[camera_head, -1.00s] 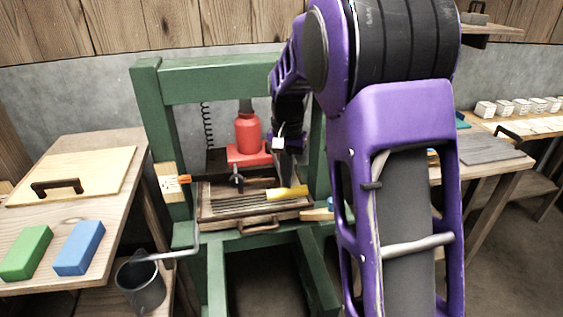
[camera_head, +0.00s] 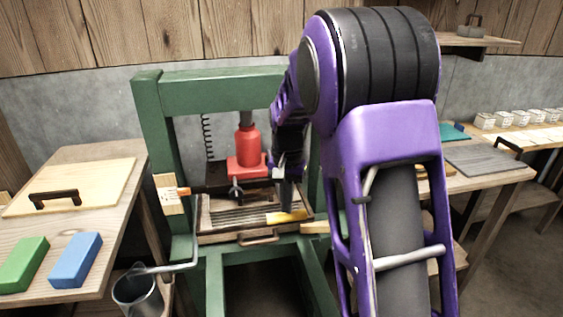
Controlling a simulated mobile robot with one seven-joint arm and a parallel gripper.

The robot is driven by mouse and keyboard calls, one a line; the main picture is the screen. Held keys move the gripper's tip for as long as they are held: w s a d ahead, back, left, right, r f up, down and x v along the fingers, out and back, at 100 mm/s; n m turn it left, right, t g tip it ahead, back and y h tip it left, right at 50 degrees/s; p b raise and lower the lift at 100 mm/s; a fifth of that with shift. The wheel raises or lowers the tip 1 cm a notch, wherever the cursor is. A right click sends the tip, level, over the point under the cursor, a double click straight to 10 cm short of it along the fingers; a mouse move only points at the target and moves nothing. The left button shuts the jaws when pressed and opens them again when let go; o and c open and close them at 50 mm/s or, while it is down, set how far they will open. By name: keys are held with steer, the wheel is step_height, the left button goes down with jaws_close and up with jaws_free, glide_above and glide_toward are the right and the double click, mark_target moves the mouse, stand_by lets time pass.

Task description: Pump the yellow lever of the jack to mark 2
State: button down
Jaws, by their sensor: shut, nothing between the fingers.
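The red jack (camera_head: 247,152) stands inside the green press frame (camera_head: 215,93). Its yellow lever (camera_head: 279,218) sticks out to the right, low over the ribbed tray (camera_head: 235,215). My gripper (camera_head: 287,206) is shut and empty, pointing down at the lever from above. Its tips meet the lever in the picture; whether they touch it I cannot tell. The marks are too small to read.
The left bench (camera_head: 75,225) holds a handled board (camera_head: 75,182), a green block (camera_head: 22,263) and a blue block (camera_head: 77,260). A grey bucket (camera_head: 136,292) hangs at front left. A bench (camera_head: 497,177) with small white cups is at right. My arm hides the frame's right side.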

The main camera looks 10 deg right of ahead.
step_height(320, 180, up, 10)
steer(key=p, duration=0.7)
steer(key=shift+r, duration=0.2)
step_height(320, 180, down, 14)
steer(key=b, duration=0.8)
steer(key=shift+r, duration=0.1)
step_height(320, 180, up, 14)
steer(key=p, duration=0.8)
steer(key=shift+p, duration=0.4)
